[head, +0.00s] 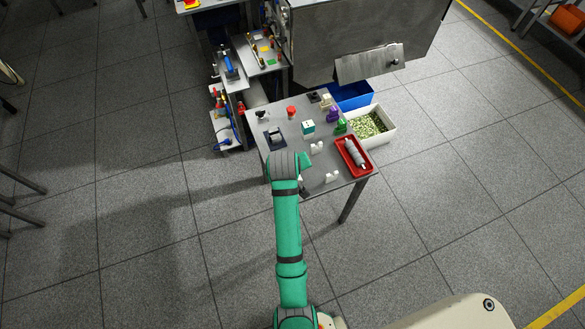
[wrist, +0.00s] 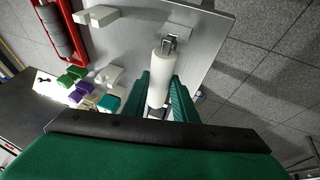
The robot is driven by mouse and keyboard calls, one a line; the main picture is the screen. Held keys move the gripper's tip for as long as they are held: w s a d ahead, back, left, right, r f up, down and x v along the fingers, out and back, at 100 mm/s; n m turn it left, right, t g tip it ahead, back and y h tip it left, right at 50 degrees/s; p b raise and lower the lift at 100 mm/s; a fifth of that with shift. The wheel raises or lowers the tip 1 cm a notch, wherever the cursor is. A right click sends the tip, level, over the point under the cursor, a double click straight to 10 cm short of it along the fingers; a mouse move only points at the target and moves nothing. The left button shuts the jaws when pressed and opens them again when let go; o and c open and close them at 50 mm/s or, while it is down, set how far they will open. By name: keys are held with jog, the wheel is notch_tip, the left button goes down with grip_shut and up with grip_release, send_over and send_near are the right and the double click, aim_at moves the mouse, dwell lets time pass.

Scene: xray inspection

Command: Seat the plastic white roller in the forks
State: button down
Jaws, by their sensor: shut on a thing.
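My gripper (wrist: 160,98) is shut on the white roller (wrist: 159,75), with its green fingers on either side in the wrist view. The roller points away from the gripper, and a small grey metal piece (wrist: 168,43) shows at its far end. I cannot tell whether that piece is part of the roller or a fork behind it. In the head view my arm hides the gripper and roller over the near edge of the table. Small white upright pieces, possibly the forks, stand on the tabletop (head: 316,147), (head: 332,177).
A red tray (head: 342,149) with a grey roller (head: 355,153) lies at the table's right edge. Green, purple and white blocks (head: 333,115) stand towards the back. A black stand (head: 273,138) is at the left. A white bin (head: 386,126) and a blue bin (head: 352,95) are beyond the table.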

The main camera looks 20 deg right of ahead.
jog(key=shift+w+f, duration=0.2)
jog(key=shift+f, duration=0.7)
jog(key=c, duration=1.4)
grip_release()
jog(key=shift+a, duration=0.1)
jog(key=shift+c, duration=0.2)
jog(key=shift+o, duration=0.4)
jog(key=shift+s, duration=0.1)
jog(key=shift+s, duration=0.1)
jog(key=v, duration=1)
jog(key=shift+r, duration=0.35)
jog(key=shift+a, duration=0.1)
jog(key=shift+s+f, duration=0.1)
jog(key=shift+s, duration=0.05)
